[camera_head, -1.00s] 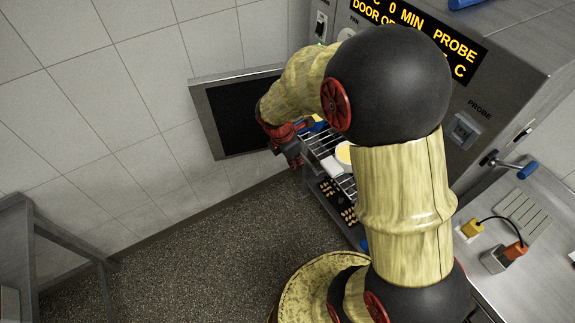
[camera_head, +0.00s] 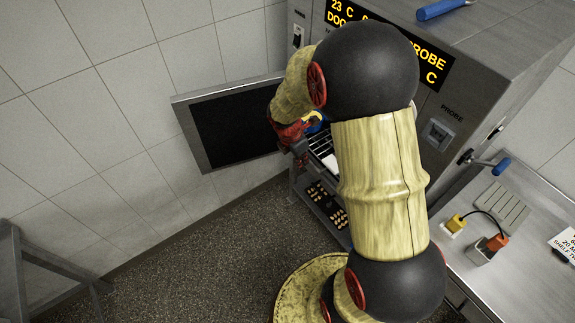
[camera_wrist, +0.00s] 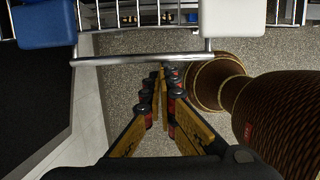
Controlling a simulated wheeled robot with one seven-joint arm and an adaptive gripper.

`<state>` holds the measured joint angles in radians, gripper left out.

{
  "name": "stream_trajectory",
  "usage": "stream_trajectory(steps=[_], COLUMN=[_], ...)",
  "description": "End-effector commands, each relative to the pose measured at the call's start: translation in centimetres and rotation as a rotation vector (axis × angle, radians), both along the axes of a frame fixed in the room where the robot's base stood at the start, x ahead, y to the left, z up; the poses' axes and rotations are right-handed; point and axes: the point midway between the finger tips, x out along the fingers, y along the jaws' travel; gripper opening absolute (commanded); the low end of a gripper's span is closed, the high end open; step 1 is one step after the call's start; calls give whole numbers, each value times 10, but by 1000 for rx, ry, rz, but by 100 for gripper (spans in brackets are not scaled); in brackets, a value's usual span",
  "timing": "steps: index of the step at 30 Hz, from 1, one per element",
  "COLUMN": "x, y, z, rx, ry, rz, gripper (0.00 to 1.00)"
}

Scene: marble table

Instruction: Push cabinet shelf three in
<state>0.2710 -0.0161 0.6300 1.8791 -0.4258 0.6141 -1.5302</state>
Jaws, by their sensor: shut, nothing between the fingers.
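The steel cabinet (camera_head: 465,85) stands with its door (camera_head: 235,125) swung open to the left. A wire shelf (camera_head: 321,146) shows in the opening, partly hidden by my arm. In the wrist view its front rail (camera_wrist: 130,59) runs across, with a blue block (camera_wrist: 43,26) and a white block (camera_wrist: 232,18) behind it. My gripper (camera_head: 298,158) is at the shelf's front, beside the door. In the wrist view the gripper (camera_wrist: 160,72) is shut and empty, its tips close to the rail; whether they touch it I cannot tell. Shelf numbers are not visible.
A lower shelf holds a dark tray (camera_head: 326,206) of small brown pieces. A steel counter (camera_head: 515,285) with plugs stands at the right. A metal frame (camera_head: 40,265) stands at the lower left. The speckled floor (camera_head: 190,265) between is clear.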

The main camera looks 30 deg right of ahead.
Motion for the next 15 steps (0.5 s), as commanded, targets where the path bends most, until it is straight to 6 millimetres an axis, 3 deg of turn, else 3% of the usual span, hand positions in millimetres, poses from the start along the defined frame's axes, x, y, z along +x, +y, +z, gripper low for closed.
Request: stream_trajectory(steps=[6, 15], x=[1, 4], y=[-60, -121], z=[4, 3], rx=[0, 0], ry=[3, 1], rz=[-6, -4], gripper=[0, 0])
